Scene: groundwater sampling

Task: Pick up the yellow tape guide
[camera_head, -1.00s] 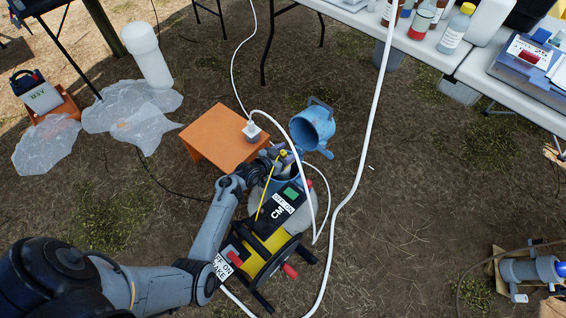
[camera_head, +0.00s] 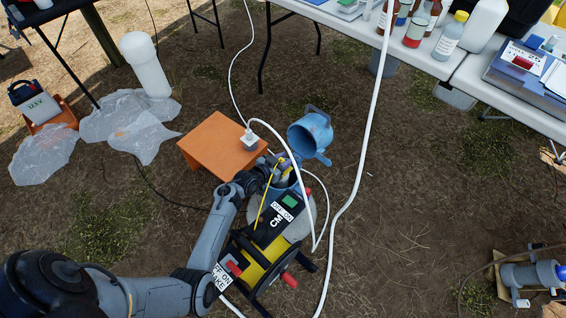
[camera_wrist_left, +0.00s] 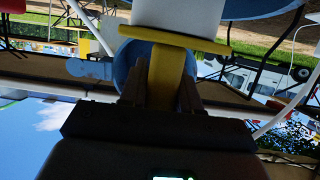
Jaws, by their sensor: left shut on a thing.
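The yellow tape guide (camera_wrist_left: 166,76) is between the two fingers of my left gripper (camera_wrist_left: 161,92) in the left wrist view, its wide yellow bar beyond the fingertips. In the head view the guide is small and partly hidden among the dark gripper parts. There my left gripper (camera_head: 281,170) is at the upper end of the tape reel (camera_head: 262,250), over a pale blue opening beside the reel. A thin yellow tape (camera_head: 266,203) runs between the reel's black panel and the gripper. My right gripper is out of view.
An orange stool (camera_head: 215,140) with a white plug box (camera_head: 249,140) stands just left of the gripper. A blue open-topped vessel (camera_head: 310,132) is behind it. A white hose (camera_head: 366,150) passes to the right. Bare ground lies right of the hose.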

